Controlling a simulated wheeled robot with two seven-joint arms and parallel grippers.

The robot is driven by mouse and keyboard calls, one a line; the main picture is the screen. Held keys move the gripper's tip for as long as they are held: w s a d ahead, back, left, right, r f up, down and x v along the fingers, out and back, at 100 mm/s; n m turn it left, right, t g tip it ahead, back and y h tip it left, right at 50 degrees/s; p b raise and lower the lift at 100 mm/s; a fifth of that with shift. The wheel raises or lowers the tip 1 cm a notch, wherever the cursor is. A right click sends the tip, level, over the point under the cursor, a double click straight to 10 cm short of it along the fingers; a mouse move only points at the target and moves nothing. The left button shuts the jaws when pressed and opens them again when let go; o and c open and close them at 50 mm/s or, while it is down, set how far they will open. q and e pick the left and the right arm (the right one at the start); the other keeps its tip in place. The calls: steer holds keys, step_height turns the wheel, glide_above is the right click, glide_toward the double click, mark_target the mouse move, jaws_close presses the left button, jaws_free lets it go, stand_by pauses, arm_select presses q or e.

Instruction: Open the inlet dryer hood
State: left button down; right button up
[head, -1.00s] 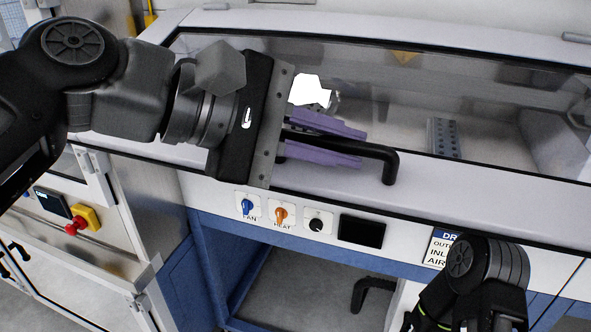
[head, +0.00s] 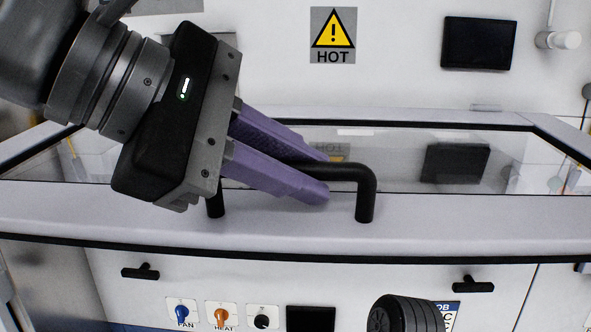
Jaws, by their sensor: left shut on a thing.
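The inlet dryer hood (head: 450,222) has a pale grey frame around a clear window and a black lower edge. Its black bar handle (head: 366,195) stands out from the front of the frame. My left gripper (head: 325,178) comes in from the upper left, tilted down to the right. Its two purple fingers are shut on the handle, one on each side of the bar; they hide the bar's left part. The hood's front edge stands well above the control knobs, with a white band showing between. My right gripper is out of view; only part of my right arm shows at the bottom.
Below the hood are two black T-shaped latches (head: 141,272) (head: 473,286), the blue fan knob (head: 181,311), the orange heat knob (head: 221,316) and a small dark display (head: 310,319). Behind, a white wall bears a HOT sign (head: 333,35) and a dark screen (head: 479,43).

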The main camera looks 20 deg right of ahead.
arm_select(q)
steer(key=c, duration=1.4)
jaws_free()
steer(key=shift+w, duration=0.1)
steer(key=shift+r, duration=0.1)
